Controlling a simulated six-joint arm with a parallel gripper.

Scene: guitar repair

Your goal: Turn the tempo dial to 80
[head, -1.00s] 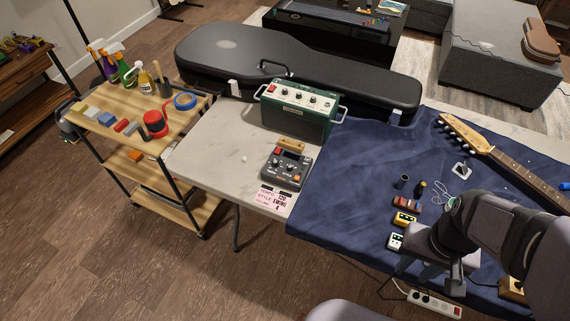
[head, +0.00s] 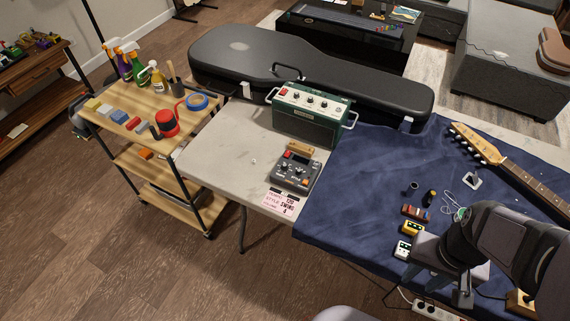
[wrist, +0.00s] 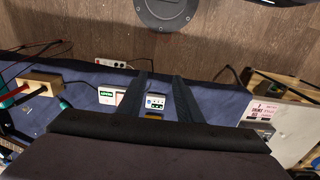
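The grey box with knobs and buttons (head: 296,172) sits on the bare pale part of the table, in front of the green amplifier. It has a red button and orange buttons; which knob is the tempo dial and where it points are too small to tell. A pink note (head: 283,201) at its front edge appears to read tempo 120, style swing. In the wrist view the note (wrist: 263,109) is at the right. My gripper (wrist: 159,76) is open and empty, its two fingers apart above the blue cloth near the pedals, well to the right of the box in the head view.
The green amplifier (head: 309,116) and black guitar case (head: 330,85) are behind. A guitar neck (head: 515,175) lies at right.

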